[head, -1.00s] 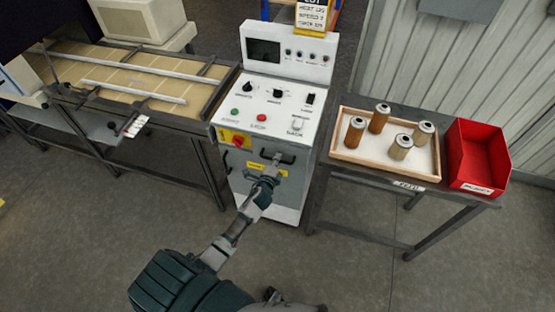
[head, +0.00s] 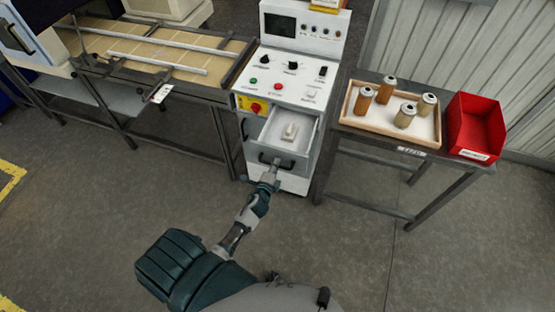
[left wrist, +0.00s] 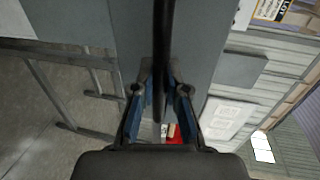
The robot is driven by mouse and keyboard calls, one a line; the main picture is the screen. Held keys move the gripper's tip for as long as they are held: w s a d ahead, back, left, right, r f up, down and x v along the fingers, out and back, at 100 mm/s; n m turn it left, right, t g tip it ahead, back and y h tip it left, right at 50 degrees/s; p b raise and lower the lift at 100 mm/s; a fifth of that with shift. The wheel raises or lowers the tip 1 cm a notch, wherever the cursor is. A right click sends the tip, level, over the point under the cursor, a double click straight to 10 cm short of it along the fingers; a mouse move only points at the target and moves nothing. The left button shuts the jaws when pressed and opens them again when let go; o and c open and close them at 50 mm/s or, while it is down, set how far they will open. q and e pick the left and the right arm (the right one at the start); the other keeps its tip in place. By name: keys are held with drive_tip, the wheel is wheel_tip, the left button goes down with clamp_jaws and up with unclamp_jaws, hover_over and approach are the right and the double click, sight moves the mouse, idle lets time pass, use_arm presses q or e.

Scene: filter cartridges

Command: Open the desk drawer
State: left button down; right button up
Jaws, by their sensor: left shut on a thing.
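The drawer (head: 308,139) in the front of the white control cabinet (head: 283,96) is pulled out, and its open top shows. A small pale object (head: 290,132) lies inside it. The drawer's dark bar handle (head: 272,161) runs across its grey front. My left gripper (head: 273,168) is shut on the handle; in the left wrist view the dark bar (left wrist: 163,50) passes between the two fingers (left wrist: 162,92). My right gripper is not in view.
Right of the cabinet, a table carries a wooden tray (head: 345,107) with several cartridges (head: 405,116) and a red bin (head: 474,128). A conveyor bench (head: 150,68) stands at left. The floor in front of the cabinet is clear.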

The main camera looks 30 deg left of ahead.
use_arm(q)
drive_tip(key=shift+s+d+f, duration=0.2)
drive_tip(key=shift+s+d, duration=0.1)
drive_tip(key=shift+s, duration=0.4)
drive_tip(key=c, duration=1.2)
unclamp_jaws()
drive_tip(key=shift+w, duration=0.15)
drive_tip(key=shift+r, duration=0.1)
drive_tip(key=v, duration=1.2)
drive_tip(key=shift+a, duration=0.1)
